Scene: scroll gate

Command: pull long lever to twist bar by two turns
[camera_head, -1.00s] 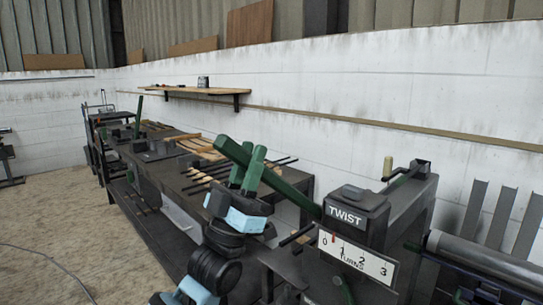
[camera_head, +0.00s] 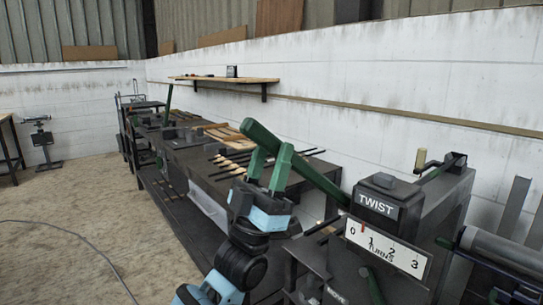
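The long green lever (camera_head: 310,172) slants from the upper left down to the twist machine (camera_head: 386,190), labelled TWIST. The machine's white TURNS scale (camera_head: 388,250) runs from 0 to 3, with a red mark between 0 and 1. My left gripper (camera_head: 274,148) reaches the lever's upper part from below. Its two green fingers stand apart; the right one overlaps the lever in front, the left one meets its lower edge. Whether they grip it is unclear. My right gripper is not in view. The bar to be twisted cannot be made out clearly.
A dark workbench (camera_head: 200,158) with rods and tools runs back along the white wall. A wooden shelf (camera_head: 226,79) hangs above it. A large grey roller (camera_head: 500,250) lies at the right. The floor (camera_head: 75,205) at the left is open, with a cable across it.

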